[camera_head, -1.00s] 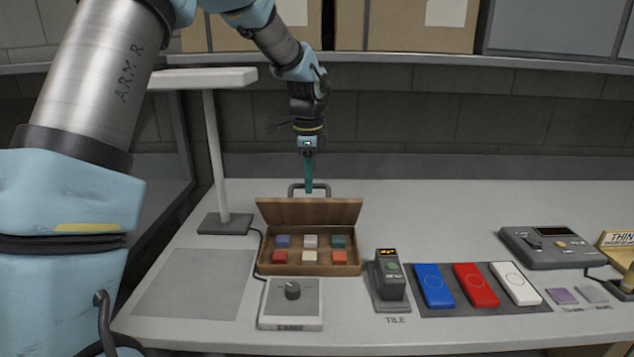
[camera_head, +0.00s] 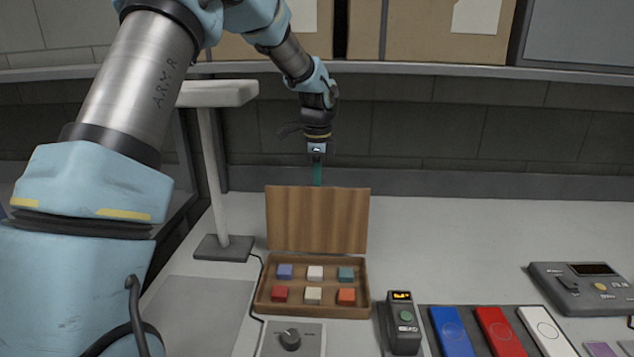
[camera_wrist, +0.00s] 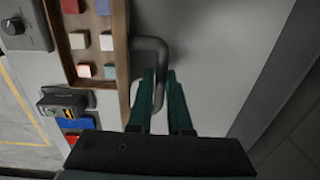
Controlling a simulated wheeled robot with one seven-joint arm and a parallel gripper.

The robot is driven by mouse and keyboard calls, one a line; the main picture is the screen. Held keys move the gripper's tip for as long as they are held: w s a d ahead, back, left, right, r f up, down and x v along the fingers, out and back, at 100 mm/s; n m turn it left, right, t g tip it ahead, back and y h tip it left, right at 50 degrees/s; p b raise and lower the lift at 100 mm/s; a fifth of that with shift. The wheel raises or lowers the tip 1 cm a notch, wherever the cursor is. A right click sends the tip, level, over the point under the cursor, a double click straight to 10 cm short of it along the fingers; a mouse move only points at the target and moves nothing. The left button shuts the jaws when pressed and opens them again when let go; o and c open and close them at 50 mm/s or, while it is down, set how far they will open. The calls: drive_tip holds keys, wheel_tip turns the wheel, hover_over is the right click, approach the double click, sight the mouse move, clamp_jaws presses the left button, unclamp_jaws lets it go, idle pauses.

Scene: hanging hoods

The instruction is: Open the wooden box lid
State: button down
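The wooden box (camera_head: 262,300) stands on the table with several coloured blocks in its compartments. Its wooden lid (camera_head: 318,220) stands up from the back edge, its inner face toward the head camera. In the wrist view the lid (camera_wrist: 121,60) is seen nearly edge-on. A grey loop handle (camera_wrist: 148,43) sticks out from its outer side. My gripper (camera_head: 317,180) is behind the lid, its fingertips hidden in the head view. In the wrist view my gripper (camera_wrist: 161,75) has one finger on each side of the handle's bar and appears shut on it.
A lamp-like stand (camera_head: 212,170) rises left of the box. A knob unit (camera_head: 292,340), a dark tile device (camera_head: 402,322) and blue, red and white tiles (camera_head: 497,330) are in front and right. The table behind the box is clear up to the wall.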

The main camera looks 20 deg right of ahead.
drive_tip(key=shift+w+d+f, duration=0.15)
drive_tip(key=shift+w, duration=0.45)
drive_tip(key=shift+w+d+f, duration=0.1)
drive_tip(key=shift+w+f, duration=0.05)
drive_tip(key=shift+w, duration=0.55)
drive_tip(key=c, duration=0.8)
unclamp_jaws()
drive_tip(key=shift+w+d, duration=0.1)
drive_tip(key=shift+w, duration=0.05)
drive_tip(key=shift+c, duration=0.2)
drive_tip(key=shift+r, duration=0.1)
wheel_tip(320, 180, up, 10)
drive_tip(key=s+b, duration=0.1)
drive_tip(key=b, duration=0.1)
drive_tip(key=shift+s+r+b, duration=0.15)
drive_tip(key=shift+b, duration=0.25)
